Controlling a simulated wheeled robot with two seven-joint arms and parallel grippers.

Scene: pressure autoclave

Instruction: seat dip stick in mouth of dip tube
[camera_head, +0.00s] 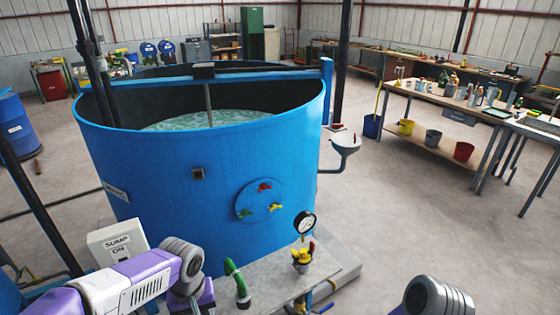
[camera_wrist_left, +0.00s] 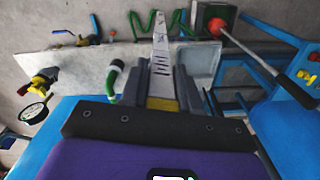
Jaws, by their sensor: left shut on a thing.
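In the left wrist view my left gripper (camera_wrist_left: 161,72) is shut on the dip stick (camera_wrist_left: 160,48), a flat pale grey strip with dark marks and a yellow part between the fingers. The stick points away from the gripper, over the grey bench. In the head view my left wrist is at the lower left, and its fingers and the stick cannot be made out. A white funnel-shaped cup (camera_head: 345,141) on a bent pipe is fixed to the tank's right side; I cannot tell whether this is the dip tube. My right gripper is out of view.
The big blue tank (camera_head: 150,170) holds greenish liquid. On the bench (camera_head: 270,284) are a green bent hose (camera_head: 238,283), a yellow valve (camera_head: 302,259) and a gauge (camera_head: 304,223). A sump box (camera_head: 117,242) stands at left.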

